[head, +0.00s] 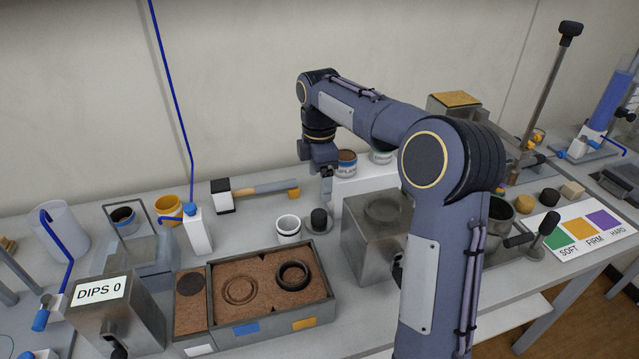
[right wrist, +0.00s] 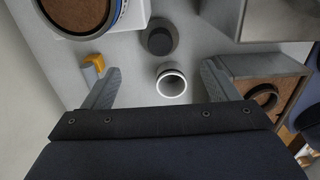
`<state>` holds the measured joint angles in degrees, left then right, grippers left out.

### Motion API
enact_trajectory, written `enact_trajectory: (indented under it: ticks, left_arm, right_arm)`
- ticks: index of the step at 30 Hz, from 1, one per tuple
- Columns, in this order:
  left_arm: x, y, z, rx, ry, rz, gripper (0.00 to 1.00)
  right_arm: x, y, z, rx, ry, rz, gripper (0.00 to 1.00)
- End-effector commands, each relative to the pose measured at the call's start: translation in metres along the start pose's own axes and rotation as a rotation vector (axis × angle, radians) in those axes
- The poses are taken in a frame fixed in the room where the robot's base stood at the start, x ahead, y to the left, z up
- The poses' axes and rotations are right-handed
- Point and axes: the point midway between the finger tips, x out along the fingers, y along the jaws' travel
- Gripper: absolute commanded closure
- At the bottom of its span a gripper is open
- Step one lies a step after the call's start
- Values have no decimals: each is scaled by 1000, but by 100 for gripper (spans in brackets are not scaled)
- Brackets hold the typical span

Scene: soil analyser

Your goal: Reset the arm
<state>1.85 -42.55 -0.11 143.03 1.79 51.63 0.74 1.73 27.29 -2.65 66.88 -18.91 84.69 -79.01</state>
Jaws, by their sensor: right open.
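My right arm (head: 420,200) rises from the lower right of the head view and bends over the table. Its gripper (head: 326,185) hangs fingers down near the back of the table, beside the cans on a white stand. In the right wrist view the gripper (right wrist: 161,80) is open, its two grey fingers wide apart with nothing between them. A white ring-shaped cup (right wrist: 171,83) shows below and between the fingers, apart from them. The same white cup (head: 288,228) stands on the table in the head view. My left gripper is not in view.
A soil tray (head: 262,324) with ring marks and a dark ring lies in front. A dark weight (head: 319,220) stands beside the cup. A metal box (head: 378,243) stands partly behind my arm. A mallet (head: 255,192), a DIPS 0 box (head: 115,315) and a colour card (head: 583,234) are also on the table.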

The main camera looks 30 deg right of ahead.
Motion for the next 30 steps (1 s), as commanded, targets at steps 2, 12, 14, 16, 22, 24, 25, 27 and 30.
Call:
enact_trajectory:
  ticks: [2,12,14,16,22,24,25,27,30]
  left_arm:
    - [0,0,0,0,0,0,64]
    - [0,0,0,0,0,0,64]
    - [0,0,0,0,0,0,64]
    - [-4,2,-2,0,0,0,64]
    - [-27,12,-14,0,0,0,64]
    - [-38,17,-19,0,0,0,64]
    - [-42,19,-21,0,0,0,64]
    - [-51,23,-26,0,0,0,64]
    - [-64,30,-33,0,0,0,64]
  right_arm:
    - [0,0,0,-1,0,0,19]
    - [0,0,0,0,0,0,19]
    - [-1,-1,0,4,2,2,19]
    - [-9,-7,1,29,12,10,19]
    - [-61,-69,3,301,125,73,19]
    - [-79,-103,1,448,190,94,19]
    - [-84,-118,-1,512,220,99,19]
    - [-95,-152,-5,662,291,108,19]
    - [-102,-202,-13,878,393,103,19]
